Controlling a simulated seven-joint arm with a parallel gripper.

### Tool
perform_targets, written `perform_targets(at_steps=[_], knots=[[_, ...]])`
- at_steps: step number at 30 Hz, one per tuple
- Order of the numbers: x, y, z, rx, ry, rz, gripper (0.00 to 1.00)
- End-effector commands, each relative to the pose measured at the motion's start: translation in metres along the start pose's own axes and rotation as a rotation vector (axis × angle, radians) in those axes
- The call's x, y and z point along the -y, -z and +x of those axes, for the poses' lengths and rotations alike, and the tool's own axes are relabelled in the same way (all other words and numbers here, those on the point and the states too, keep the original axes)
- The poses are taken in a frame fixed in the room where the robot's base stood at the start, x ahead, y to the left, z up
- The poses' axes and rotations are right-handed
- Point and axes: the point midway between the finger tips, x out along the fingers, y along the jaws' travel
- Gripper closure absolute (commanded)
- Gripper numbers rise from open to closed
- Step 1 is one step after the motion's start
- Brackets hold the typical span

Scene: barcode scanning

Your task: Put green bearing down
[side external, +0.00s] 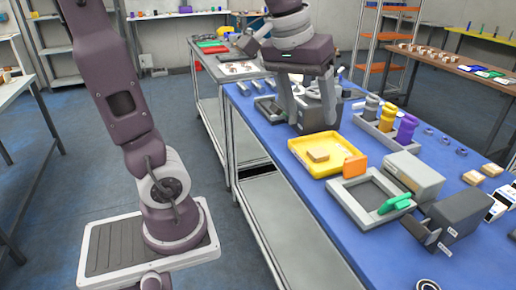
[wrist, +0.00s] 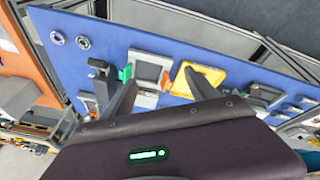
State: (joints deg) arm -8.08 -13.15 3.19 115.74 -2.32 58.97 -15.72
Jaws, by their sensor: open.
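A green part (side external: 395,203), likely the green bearing, lies at the right edge of a grey square frame with a dark inset (side external: 350,187) on the blue table. In the wrist view the green part (wrist: 125,74) shows beside the frame (wrist: 147,72). My gripper (side external: 308,108) is open, with its fingers pointing down around or in front of a dark box behind the yellow tray, well away from the green part. I see nothing held between the fingers in the wrist view (wrist: 160,85).
A yellow tray (side external: 320,168) holds a tan block (side external: 318,155), with an orange piece (side external: 355,165) at its right corner. A grey box (side external: 413,175) and a black device (side external: 455,215) stand near the green part. A grey bin (side external: 370,131) with grey, yellow and purple parts stands behind.

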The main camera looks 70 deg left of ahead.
Motion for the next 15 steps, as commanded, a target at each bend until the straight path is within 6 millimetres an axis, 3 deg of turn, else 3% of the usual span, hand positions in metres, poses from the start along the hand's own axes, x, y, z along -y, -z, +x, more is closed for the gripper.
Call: perform_targets(at_steps=[1,3,6,9,15], knots=[[0.001,-0.038,-0.009,-0.040,-0.023,0.116,0.32],[0.006,-0.081,-0.010,-0.087,-0.041,0.262,0.32],[0.016,-0.121,-0.004,-0.135,-0.053,0.407,0.32],[0.021,-0.139,0.001,-0.159,-0.056,0.474,0.32],[0.022,-0.142,0.003,-0.161,-0.056,0.487,0.32]])
